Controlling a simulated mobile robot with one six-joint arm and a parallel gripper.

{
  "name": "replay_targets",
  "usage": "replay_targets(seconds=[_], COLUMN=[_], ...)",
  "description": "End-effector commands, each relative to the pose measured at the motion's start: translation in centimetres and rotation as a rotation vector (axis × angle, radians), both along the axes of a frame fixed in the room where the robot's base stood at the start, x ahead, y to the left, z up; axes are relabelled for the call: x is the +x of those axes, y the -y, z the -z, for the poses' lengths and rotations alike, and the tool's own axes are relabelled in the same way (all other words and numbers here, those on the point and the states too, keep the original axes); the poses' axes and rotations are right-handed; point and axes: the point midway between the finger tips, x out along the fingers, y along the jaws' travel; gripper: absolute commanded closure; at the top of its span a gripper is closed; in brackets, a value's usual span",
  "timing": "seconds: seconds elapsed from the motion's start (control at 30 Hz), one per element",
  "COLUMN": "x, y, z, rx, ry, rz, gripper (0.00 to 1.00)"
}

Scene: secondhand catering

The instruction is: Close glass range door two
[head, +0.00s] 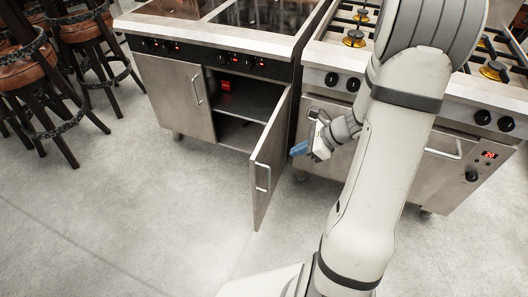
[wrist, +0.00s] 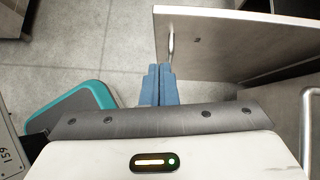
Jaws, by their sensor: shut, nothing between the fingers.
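The glass range (head: 180,32) has a dark glass top and two steel doors. Its left door (head: 177,96) is shut. Its right door (head: 270,150) stands swung well open, hinged on the right, with the dark shelved cabinet (head: 236,100) showing behind it. The door's handle (head: 263,177) is near its free edge. My gripper (head: 298,149), with blue fingers, is shut and empty, to the right of the open door on its handle side. In the wrist view, the fingers (wrist: 159,72) point towards the door (wrist: 235,42) near its handle (wrist: 171,43). I cannot tell whether they touch it.
A gas range (head: 455,115) with burners and knobs stands close on the right, behind my arm. Bar stools (head: 30,75) stand at the far left. The grey floor (head: 130,210) in front of the glass range is clear.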

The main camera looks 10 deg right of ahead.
Motion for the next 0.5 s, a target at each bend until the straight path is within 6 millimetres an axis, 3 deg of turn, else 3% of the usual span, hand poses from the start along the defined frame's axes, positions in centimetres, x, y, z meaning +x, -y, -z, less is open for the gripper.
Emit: replay_targets(seconds=[0.2, 0.5], x=[0.9, 2.9], y=[1.1, -2.1], z=[2.1, 6.0], rx=[0.055, 0.055], ry=[-0.036, -0.038], rz=[0.115, 0.110], gripper=[1.00, 1.00])
